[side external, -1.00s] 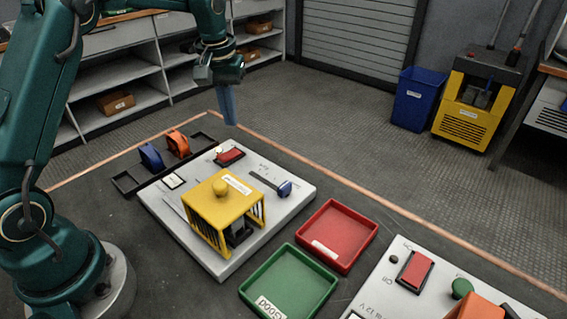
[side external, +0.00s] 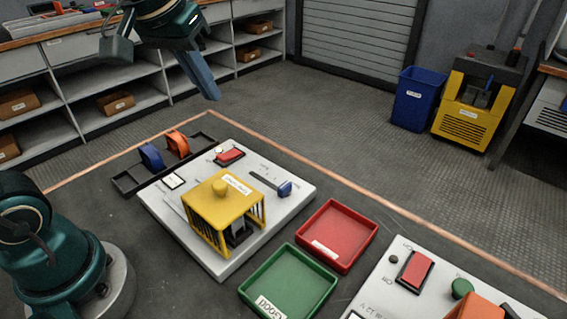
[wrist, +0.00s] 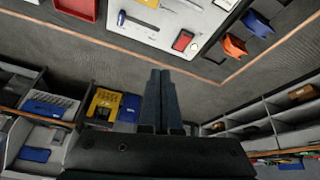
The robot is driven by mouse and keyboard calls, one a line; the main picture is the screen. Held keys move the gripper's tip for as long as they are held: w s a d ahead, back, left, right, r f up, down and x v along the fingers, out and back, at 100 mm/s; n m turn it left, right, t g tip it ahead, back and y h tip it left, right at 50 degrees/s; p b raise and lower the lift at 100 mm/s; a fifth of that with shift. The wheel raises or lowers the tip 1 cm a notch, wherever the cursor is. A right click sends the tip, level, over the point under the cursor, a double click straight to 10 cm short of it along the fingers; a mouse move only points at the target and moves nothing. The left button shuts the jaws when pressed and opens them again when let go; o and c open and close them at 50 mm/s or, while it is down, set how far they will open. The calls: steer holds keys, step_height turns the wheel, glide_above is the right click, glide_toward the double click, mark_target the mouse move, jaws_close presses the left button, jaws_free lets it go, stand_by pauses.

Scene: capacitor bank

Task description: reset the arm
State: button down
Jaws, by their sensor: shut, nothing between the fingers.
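My gripper (side external: 212,94) is raised in the air behind and above the capacitor bank board, tilted, with its fingers pressed together and nothing between them. In the wrist view the shut fingers (wrist: 160,75) point toward the floor strip near the table edge. The white board (side external: 290,206) carries a yellow cage (side external: 208,218) with a knob on top, a red switch (side external: 230,156) and a blue-handled lever (side external: 284,189). The cage partly hides what stands inside it.
A dark rack holds a blue clip (side external: 151,157) and an orange clip (side external: 178,143). A red tray (side external: 365,255) and a green tray (side external: 325,293) are empty in front. Another panel (side external: 380,290) stands at right. Shelves (side external: 75,87) line the back.

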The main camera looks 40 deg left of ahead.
steer(key=s+d+f+m, duration=0.1)
steer(key=s+f, duration=0.2)
steer(key=s, duration=0.3)
steer(key=s+d+f+m, duration=0.2)
steer(key=s+f, duration=0.1)
steer(key=s, duration=0.3)
steer(key=shift+d+f+m+t+h, duration=0.15)
steer(key=shift+d+m+t+h, duration=0.15)
steer(key=shift+t+h, duration=0.1)
